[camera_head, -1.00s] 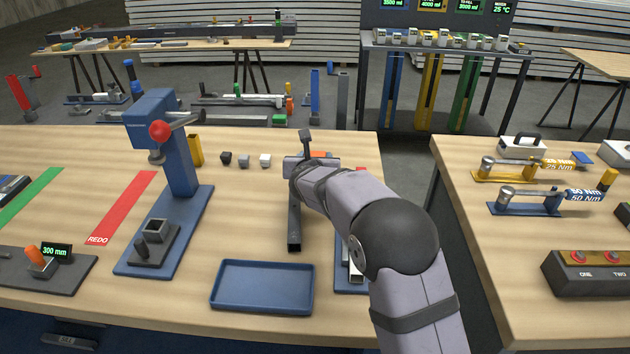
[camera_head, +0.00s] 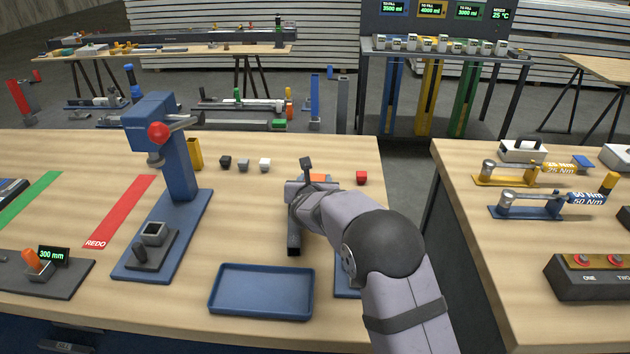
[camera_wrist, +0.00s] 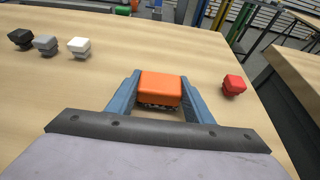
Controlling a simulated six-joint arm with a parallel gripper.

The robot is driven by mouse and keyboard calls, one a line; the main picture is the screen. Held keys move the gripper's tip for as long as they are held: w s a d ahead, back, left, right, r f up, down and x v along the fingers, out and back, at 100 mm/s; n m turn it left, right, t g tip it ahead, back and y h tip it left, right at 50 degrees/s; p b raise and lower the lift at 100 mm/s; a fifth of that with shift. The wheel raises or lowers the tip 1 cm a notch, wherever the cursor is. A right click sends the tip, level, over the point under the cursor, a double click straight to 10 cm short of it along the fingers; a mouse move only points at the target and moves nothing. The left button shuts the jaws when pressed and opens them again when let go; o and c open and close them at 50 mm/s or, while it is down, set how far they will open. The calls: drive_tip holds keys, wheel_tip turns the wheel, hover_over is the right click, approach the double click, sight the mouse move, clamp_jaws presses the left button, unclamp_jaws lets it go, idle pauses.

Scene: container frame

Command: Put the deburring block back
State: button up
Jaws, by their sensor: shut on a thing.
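The deburring block (camera_wrist: 160,88) is an orange block with a dark, rough underside. In the wrist view it sits between the two blue fingers of my gripper (camera_wrist: 160,80), which is shut on it. In the head view only a bit of the orange block (camera_head: 320,178) shows behind my wrist, and the fingers are hidden. The block is over the wooden table or on it; I cannot tell whether its underside touches the surface.
A red block (camera_head: 361,177) stands to the right. Black (camera_head: 225,162), grey (camera_head: 243,165) and white (camera_head: 265,164) blocks stand to the left. A blue tray (camera_head: 262,314) lies at the front. A blue press (camera_head: 178,180) stands at left. A gap separates the right table.

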drive_tip(key=shift+f, duration=0.1)
drive_tip(key=o, duration=1.2)
drive_tip(key=b+v, duration=0.2)
drive_tip(key=v, duration=1)
